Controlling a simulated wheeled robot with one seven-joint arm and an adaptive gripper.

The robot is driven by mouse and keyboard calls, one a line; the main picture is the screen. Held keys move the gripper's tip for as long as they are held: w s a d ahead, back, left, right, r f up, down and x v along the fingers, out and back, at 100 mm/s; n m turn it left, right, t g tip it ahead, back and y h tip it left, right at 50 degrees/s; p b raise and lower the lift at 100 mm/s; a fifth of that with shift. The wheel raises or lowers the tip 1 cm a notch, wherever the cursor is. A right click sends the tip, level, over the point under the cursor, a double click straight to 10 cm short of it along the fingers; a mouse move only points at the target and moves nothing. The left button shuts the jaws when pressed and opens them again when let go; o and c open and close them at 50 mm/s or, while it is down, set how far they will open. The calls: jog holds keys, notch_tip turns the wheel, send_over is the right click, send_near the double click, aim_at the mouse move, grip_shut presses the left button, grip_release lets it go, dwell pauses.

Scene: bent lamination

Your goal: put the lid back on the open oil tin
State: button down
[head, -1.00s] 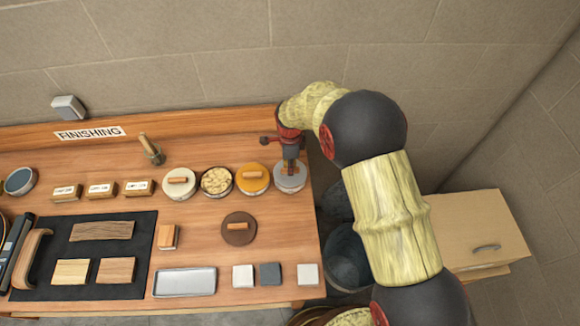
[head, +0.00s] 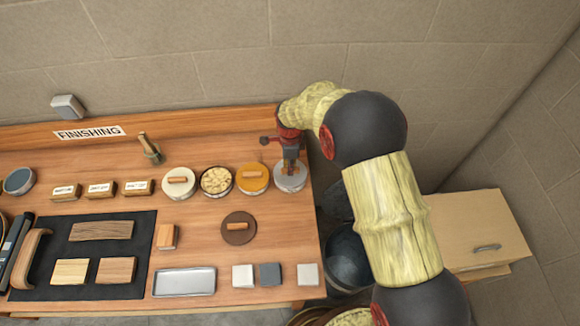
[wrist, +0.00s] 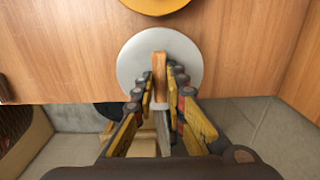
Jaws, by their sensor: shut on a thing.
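My gripper (wrist: 165,88) is shut on the upright wooden handle (wrist: 159,72) of the pale grey lid (wrist: 132,62) at the bench's right end. In the head view this grey-lidded tin (head: 291,183) is the rightmost of a row, and my gripper (head: 290,168) is directly above it. The lid appears to sit on its tin; I cannot tell whether there is a gap. An open tin (head: 216,181) with pale yellowish contents stands in the row. A loose dark brown lid (head: 238,238) with a wooden handle lies on the bench in front of it.
An orange-lidded tin (head: 252,187) stands beside the grey one, also at the wrist view's top. A white-lidded tin (head: 178,190) stands left of the open tin. A metal tray (head: 184,282) and several small blocks line the front. Bare bench surrounds the brown lid.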

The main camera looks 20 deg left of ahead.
dwell(0.4)
jog(key=c, duration=1.7)
grip_release()
jog(key=shift+c, duration=0.2)
jog(key=shift+o, duration=1)
jog(key=o, duration=0.3)
jog(key=shift+r, duration=0.1)
jog(key=shift+r+p, duration=1.6)
jog(key=shift+r, duration=1.85)
jog(key=shift+c, duration=1.1)
jog(key=c, duration=1.1)
